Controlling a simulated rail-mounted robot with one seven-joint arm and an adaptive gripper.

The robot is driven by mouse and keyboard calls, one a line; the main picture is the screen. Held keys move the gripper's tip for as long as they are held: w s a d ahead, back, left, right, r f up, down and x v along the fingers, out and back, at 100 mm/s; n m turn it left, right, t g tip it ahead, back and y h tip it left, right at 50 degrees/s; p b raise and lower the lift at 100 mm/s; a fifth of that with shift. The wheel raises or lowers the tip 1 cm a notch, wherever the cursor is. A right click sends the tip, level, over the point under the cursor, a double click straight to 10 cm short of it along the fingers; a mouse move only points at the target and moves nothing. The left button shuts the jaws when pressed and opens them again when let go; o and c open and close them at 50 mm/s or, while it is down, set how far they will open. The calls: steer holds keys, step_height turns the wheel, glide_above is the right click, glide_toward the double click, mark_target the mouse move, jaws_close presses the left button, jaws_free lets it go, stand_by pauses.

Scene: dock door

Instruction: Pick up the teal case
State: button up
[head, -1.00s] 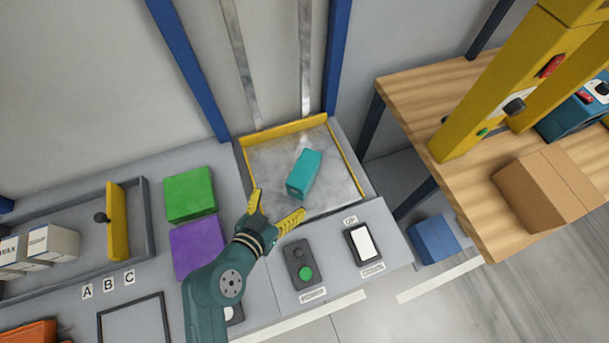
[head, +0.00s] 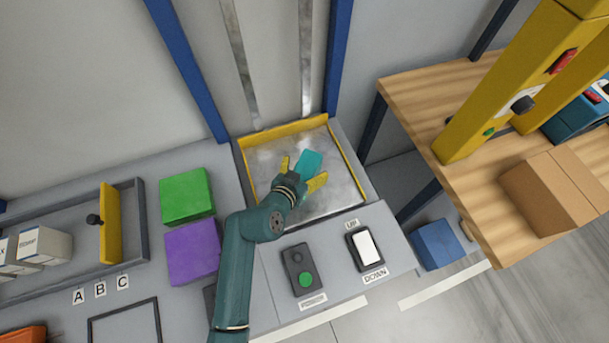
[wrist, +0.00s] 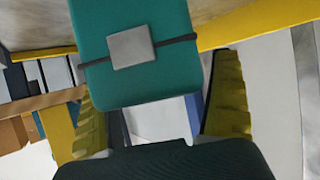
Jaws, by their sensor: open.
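The teal case (head: 312,160) lies on the metal plate (head: 268,157) with the yellow edging. In the wrist view the teal case (wrist: 165,75) shows a dark strap and a square grey clasp, filling the upper middle. My gripper (head: 303,171) is open, its yellow fingers apart at the near end of the case. In the wrist view my gripper's fingers (wrist: 160,105) stand on either side of the case's lower end, with a gap visible at the right. Part of the case is hidden behind my gripper in the head view.
A green block (head: 187,195) and a purple block (head: 193,252) sit left of the plate. A button box (head: 300,270) and an up/down switch (head: 365,247) are in front. A wooden table (head: 420,100) with a cardboard box (head: 555,190) stands at right.

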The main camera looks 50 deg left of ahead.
steer(key=c, duration=1.1)
steer(key=shift+r, duration=0.2)
steer(key=shift+c, duration=1.3)
